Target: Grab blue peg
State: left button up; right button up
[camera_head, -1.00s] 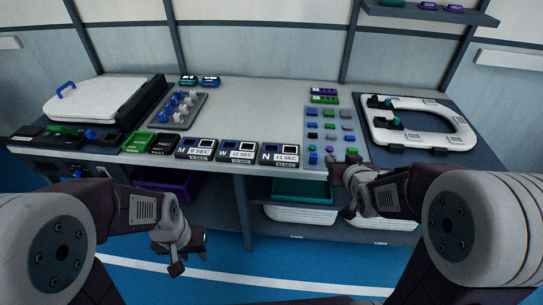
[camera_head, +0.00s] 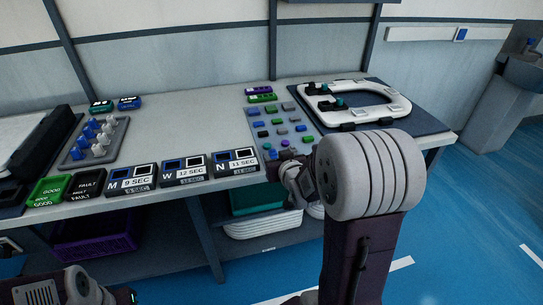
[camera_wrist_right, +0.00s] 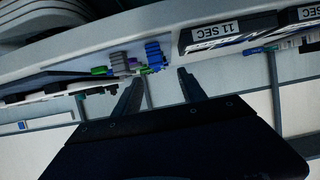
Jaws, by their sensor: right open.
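A grey board (camera_head: 303,121) on the table holds rows of blue, green, purple and grey pegs. A blue peg (camera_head: 272,154) stands at its front left corner, beside a purple one. My right gripper (camera_wrist_right: 159,78) is open and empty, at the table's front edge just short of the board's front. In the right wrist view, ribbed blue pegs (camera_wrist_right: 154,54) show beyond the gap between the fingertips, apart from them. In the head view my right forearm hides part of the board's front right. My left arm shows at the lower left, its fingers out of frame.
Label blocks reading 9, 12 and 11 SEC (camera_head: 235,160) line the front edge left of the board. A tray of blue and white pegs (camera_head: 97,142) stands farther left. A white toilet seat (camera_head: 385,98) lies behind right. Bins sit below the table.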

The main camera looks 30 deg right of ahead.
aim_at(273, 150)
jog(key=b+x, duration=0.1)
jog(key=x, duration=0.6)
jog(key=shift+d, duration=0.25)
jog(key=shift+s, duration=0.1)
jog(key=shift+c, duration=1.2)
grip_shut()
